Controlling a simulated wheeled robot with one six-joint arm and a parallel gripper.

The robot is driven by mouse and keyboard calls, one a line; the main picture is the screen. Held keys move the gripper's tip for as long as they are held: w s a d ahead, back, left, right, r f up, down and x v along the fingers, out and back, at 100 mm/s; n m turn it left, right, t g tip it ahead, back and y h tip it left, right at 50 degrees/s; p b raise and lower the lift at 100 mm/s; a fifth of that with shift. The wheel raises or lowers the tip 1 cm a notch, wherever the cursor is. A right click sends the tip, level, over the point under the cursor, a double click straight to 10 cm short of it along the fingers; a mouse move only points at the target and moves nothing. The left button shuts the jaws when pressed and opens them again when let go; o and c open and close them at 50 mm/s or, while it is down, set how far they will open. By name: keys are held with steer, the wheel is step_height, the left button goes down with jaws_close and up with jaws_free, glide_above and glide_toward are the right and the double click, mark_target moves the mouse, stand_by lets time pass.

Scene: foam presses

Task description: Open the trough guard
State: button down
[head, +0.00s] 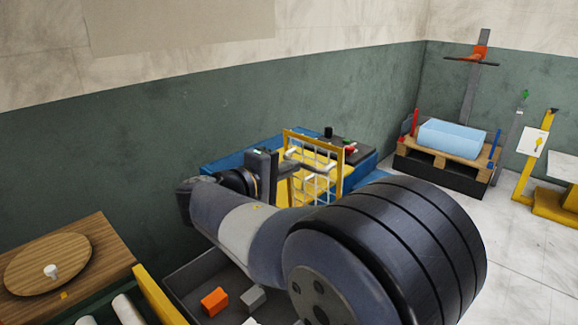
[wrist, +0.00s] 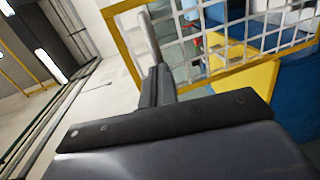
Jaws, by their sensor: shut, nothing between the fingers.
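The trough guard is a yellow-framed panel of white mesh (head: 342,156), standing upright at the blue trough (head: 366,171). It also fills the upper right of the wrist view, with its yellow frame (wrist: 118,42) close to my fingers. A grey bar handle (head: 318,168) shows against the mesh. A grey bar, apparently this handle (wrist: 149,38), rises just past my fingertips in the wrist view. My gripper (head: 287,169) is at the left side of the guard. Its fingers (wrist: 158,84) are shut with nothing between them. Whether they touch the bar I cannot tell.
A dark box with a red button (head: 350,147) stands behind the guard. A grey bin with orange and grey blocks (head: 214,301) and a wooden board (head: 88,230) lie at the lower left. A pallet with a light blue block (head: 452,139) stands back right. The right floor is partly clear.

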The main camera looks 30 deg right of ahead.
mark_target(312, 152)
stand_by(0.3)
steer(key=shift+g+y, duration=0.3)
steer(key=shift+y, duration=0.5)
steer(key=d+p, duration=0.1)
steer(key=w+d+r+p, duration=0.1)
steer(key=d, duration=0.1)
steer(key=d+p, duration=0.1)
steer(key=d, duration=0.1)
steer(key=shift+w+r, duration=0.3)
steer(key=shift+w, duration=0.1)
steer(key=shift+w+d, duration=0.15)
steer(key=shift+d, duration=0.25)
steer(key=shift+f, duration=0.1)
steer(key=shift+a, duration=0.1)
